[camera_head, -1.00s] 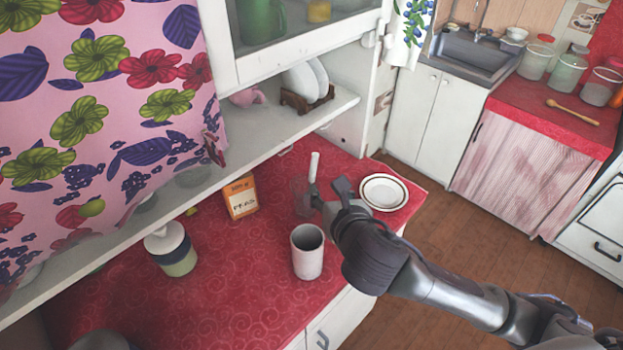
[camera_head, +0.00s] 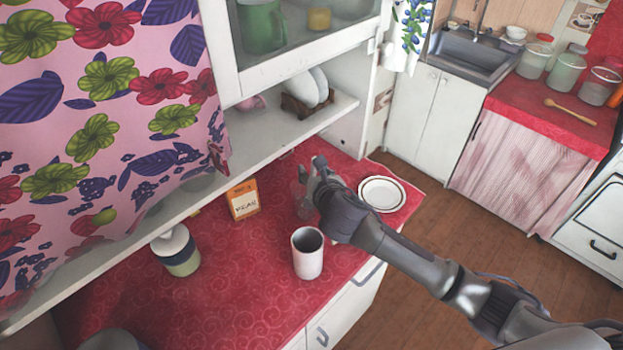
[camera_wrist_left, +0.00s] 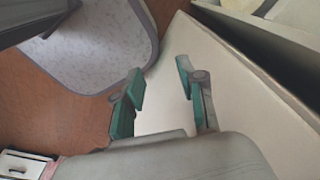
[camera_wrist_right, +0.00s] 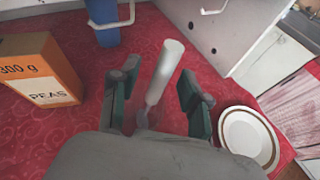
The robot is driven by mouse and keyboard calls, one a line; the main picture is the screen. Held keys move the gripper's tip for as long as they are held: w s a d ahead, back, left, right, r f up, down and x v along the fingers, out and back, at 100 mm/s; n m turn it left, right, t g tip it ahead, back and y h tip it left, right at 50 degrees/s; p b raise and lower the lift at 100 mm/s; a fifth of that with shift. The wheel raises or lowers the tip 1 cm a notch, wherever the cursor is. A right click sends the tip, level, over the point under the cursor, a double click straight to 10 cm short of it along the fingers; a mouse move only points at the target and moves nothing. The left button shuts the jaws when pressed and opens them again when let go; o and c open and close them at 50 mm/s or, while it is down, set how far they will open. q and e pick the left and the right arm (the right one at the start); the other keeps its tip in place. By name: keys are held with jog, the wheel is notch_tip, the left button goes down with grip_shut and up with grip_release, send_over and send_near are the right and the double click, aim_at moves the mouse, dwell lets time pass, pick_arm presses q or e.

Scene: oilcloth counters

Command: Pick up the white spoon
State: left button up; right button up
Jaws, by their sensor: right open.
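The white spoon's pale handle (camera_wrist_right: 166,70) rises between the spread fingers of my right gripper (camera_wrist_right: 157,80) in the right wrist view. In the head view my right gripper (camera_head: 318,172) is over the red counter and hides the spoon. My right gripper is open. My left gripper (camera_wrist_left: 158,78) is open and empty in the left wrist view, away from the spoon.
A white cup (camera_head: 307,262) stands in front of my right gripper. A peas box (camera_head: 243,200) is left of it, a rimmed plate (camera_head: 383,194) right of it. A lidded jar (camera_head: 177,252) stands further left. The shelf (camera_head: 270,125) overhangs the counter's back.

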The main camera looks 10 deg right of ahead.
jog(key=shift+w+f, duration=0.2)
jog(key=shift+w, duration=0.1)
jog(key=shift+c, duration=0.2)
grip_shut()
jog(key=shift+r, duration=0.1)
